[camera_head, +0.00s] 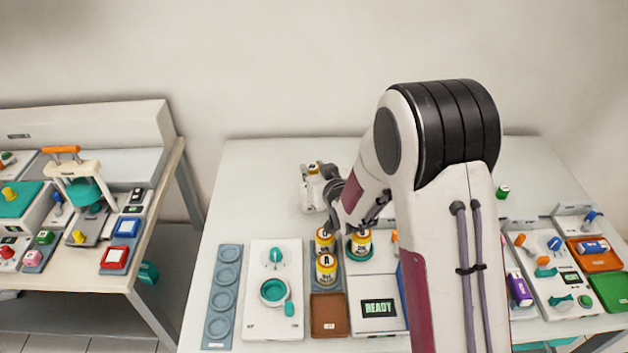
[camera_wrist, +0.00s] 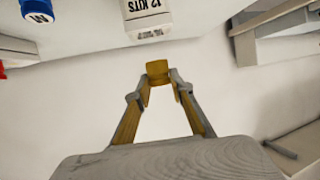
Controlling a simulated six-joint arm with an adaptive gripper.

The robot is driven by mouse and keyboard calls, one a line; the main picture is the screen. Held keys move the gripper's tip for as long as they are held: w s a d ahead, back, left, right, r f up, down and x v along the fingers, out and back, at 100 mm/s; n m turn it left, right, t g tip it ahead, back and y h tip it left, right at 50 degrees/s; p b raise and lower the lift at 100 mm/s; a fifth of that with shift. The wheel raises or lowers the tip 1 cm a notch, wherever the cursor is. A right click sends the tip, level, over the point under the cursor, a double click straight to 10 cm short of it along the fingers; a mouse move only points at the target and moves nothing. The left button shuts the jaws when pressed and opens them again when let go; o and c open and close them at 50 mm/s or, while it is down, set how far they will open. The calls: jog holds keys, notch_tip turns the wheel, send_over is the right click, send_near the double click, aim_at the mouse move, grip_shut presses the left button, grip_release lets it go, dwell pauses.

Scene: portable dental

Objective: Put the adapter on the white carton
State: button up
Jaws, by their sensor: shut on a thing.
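My gripper (camera_wrist: 158,76) is shut on a small yellow-gold piece, which I take to be the adapter (camera_wrist: 157,68), held between its fingertips in the wrist view. The white carton (camera_wrist: 147,27), marked "12 KITS", shows beyond the fingertips at the top edge, partly cut off. In the head view the white carton (camera_head: 310,197) stands at the back of the table, left of my arm. My gripper (camera_head: 321,172) is beside its top there, and a small yellow-orange spot shows over it. I cannot tell whether the adapter touches the carton.
Yellow-and-white labelled jars (camera_head: 326,268) stand in front of the carton. Near them are a grey tray of round wells (camera_head: 223,295), a brown tray (camera_head: 329,314) and a "READY" display (camera_head: 379,308). The table (camera_head: 258,190) is clear left of the carton. A blue-capped item (camera_wrist: 38,10) shows in the wrist view.

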jog(key=shift+f, duration=1.9)
jog(key=shift+f, duration=0.1)
jog(key=o, duration=1.1)
jog(key=shift+s+r, duration=0.25)
jog(key=v, duration=1.1)
jog(key=shift+s, duration=0.15)
